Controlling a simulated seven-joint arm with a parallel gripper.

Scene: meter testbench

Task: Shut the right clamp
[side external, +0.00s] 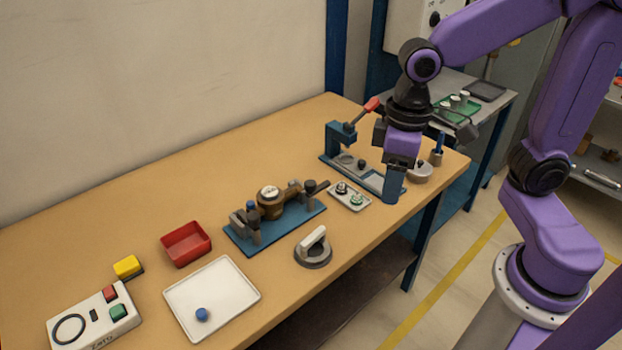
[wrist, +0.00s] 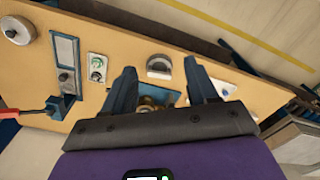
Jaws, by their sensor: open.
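The meter fixture is a blue plate (side external: 275,236) with a round brass meter (side external: 270,203) in its middle. The right clamp (side external: 311,187), with a dark knob, is at the plate's right end; its exact lever position is too small to tell. The left clamp (side external: 245,226) is at the other end. My gripper (side external: 394,190) is open and empty, well to the right of the fixture and apart from it. In the wrist view my two blue fingers (wrist: 159,68) are spread, with the fixture plate (wrist: 172,97) partly hidden behind them and the gripper body.
A blue press (side external: 340,135) with a red lever stands behind my gripper. A small parts tray (side external: 337,199) and a white-handled puck (side external: 313,247) lie near the fixture. A red bin (side external: 186,244), white tray (side external: 240,293) and button box (side external: 93,321) are at left.

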